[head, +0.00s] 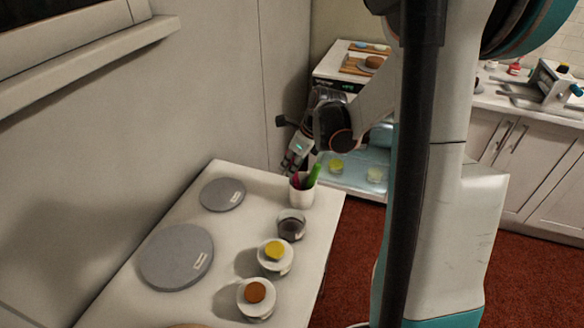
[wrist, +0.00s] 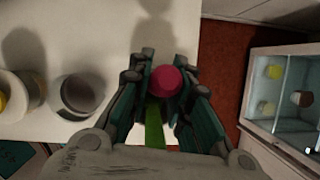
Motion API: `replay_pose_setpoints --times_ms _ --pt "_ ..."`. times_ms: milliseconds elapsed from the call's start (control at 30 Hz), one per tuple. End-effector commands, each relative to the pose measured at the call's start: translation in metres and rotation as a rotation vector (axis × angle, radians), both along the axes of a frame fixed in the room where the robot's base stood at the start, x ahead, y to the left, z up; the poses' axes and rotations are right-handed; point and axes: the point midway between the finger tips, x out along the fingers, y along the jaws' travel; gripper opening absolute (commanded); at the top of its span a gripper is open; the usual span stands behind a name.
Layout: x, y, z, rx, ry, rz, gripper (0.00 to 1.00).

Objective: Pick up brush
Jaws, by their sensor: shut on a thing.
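A white cup (head: 302,194) stands near the far right corner of the white table, with a green-handled utensil (head: 314,174) and a magenta piece (head: 296,181) showing at its rim. My gripper (head: 291,166) is just above and left of the cup. In the wrist view my gripper (wrist: 165,88) is shut on the brush, whose round pink-red end (wrist: 165,82) shows between the fingertips. The green utensil (wrist: 154,128) lies between the fingers, nearer the palm. The rest of the brush is hidden, and the cup is not clearly seen in the wrist view.
Two grey turntables (head: 177,255) (head: 222,194) lie on the white table (head: 240,235). A dark-filled glass (head: 291,225) and jars with yellow (head: 276,256) and brown (head: 256,297) contents stand along its right side. A glass-fronted cabinet (head: 350,175) stands beyond the table.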

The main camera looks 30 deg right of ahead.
Motion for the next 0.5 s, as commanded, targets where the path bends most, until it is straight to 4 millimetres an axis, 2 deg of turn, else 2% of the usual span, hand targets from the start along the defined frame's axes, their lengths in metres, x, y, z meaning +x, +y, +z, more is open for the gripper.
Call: replay_pose_setpoints --times_ms 500 --pt "0.0 0.0 0.124 0.0 0.0 0.0 0.0"
